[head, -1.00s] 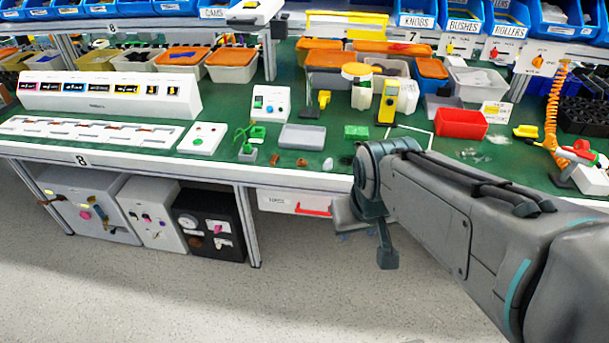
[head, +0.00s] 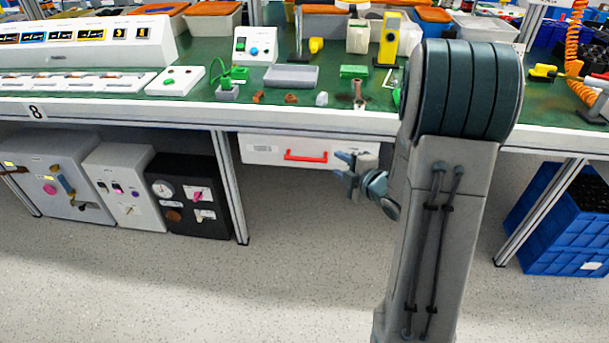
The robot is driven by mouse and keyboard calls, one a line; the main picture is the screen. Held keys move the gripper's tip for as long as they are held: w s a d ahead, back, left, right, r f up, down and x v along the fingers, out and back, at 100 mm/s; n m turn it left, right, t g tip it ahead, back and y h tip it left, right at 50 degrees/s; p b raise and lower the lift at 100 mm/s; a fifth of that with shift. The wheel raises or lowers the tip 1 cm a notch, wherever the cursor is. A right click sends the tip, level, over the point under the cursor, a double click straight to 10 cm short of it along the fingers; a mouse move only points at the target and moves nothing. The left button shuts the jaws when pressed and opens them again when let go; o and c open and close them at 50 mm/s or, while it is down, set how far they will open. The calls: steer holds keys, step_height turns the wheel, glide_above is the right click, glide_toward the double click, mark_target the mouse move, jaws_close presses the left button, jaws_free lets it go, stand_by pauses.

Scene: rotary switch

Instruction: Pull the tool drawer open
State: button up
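The tool drawer (head: 262,151) is a white box front under the green-topped workbench, right of the table leg. It looks closed. Its red handle (head: 306,156) is a horizontal bar on the front, in clear view. My gripper (head: 343,168) is to the right of the handle and slightly lower, apart from it in the picture. Its two fingers point left and are spread, with nothing between them. The drawer's right end is partly behind my gripper and arm.
A grey box (head: 52,178), a white box (head: 124,185) and a black panel box (head: 188,200) stand under the bench at left. A bench leg (head: 232,188) is left of the drawer. Blue crates (head: 560,220) stand at right. The floor before the drawer is clear.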

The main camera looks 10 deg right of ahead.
mark_target(307, 160)
steer(key=w+a+f+n+y+b, duration=0.1)
steer(key=w+a+f, duration=0.1)
steer(key=w, duration=0.1)
steer(key=w+a+f+b, duration=0.1)
steer(key=w+a, duration=0.2)
steer(key=w, duration=0.1)
steer(key=w+a+f+n+y+b, duration=0.1)
steer(key=w+a+f, duration=0.1)
steer(key=w, duration=0.2)
steer(key=shift+w+a+f+n+y+b, duration=0.1)
steer(key=shift+a+f+n+y+b, duration=0.05)
steer(key=shift+f+n+y+b, duration=0.2)
steer(key=shift+c, duration=0.3)
jaws_close()
